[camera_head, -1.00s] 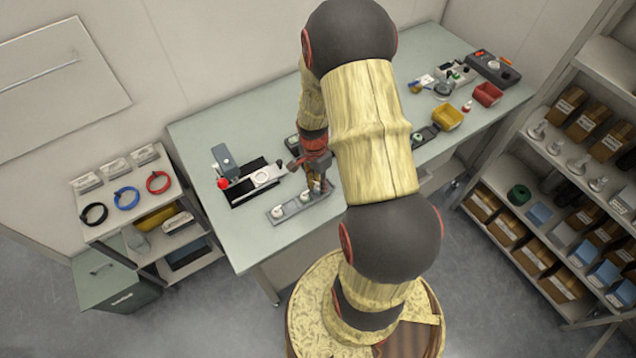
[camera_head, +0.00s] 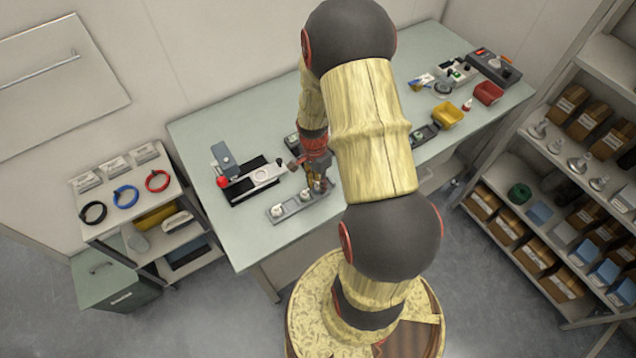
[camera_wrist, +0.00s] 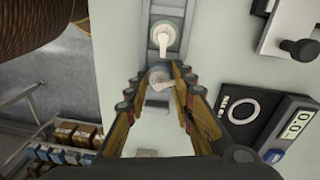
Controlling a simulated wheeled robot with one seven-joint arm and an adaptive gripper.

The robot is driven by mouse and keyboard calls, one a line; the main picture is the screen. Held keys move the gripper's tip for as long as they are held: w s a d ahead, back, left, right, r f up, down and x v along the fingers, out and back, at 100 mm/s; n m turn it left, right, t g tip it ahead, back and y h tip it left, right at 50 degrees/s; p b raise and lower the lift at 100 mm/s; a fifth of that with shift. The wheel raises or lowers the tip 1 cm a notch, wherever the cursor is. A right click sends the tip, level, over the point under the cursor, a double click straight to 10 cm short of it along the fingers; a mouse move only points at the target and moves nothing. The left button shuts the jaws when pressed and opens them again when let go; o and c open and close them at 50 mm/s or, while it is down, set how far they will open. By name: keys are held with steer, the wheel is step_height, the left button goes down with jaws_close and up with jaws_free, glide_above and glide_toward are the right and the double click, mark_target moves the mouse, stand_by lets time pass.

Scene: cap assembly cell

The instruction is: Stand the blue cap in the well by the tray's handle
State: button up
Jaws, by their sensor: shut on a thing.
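The tray (camera_head: 292,211) is a narrow grey strip on the bench near its front edge. It also shows at the top of the wrist view (camera_wrist: 150,12). A white cap-like piece with a stem (camera_wrist: 163,40) stands in one of its wells. My gripper (camera_wrist: 160,76) is over the tray's near end in the wrist view, shut on a small grey-blue piece with a pale part (camera_wrist: 160,72), apparently the blue cap. The fingers hide its sides, and I cannot tell whether it touches a well. In the head view my gripper (camera_head: 318,182) is at the tray's right end.
A press-like fixture with a red knob (camera_head: 223,182) stands behind and left of the tray. A scale with a digital display (camera_wrist: 290,125) lies right in the wrist view. Yellow (camera_head: 447,114) and red (camera_head: 488,93) bins stand farther right. The bench's left front is clear.

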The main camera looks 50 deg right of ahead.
steer(key=shift+f, duration=0.15)
steer(key=o, duration=0.8)
steer(key=shift+r+p, duration=2.3)
steer(key=shift+r, duration=1.25)
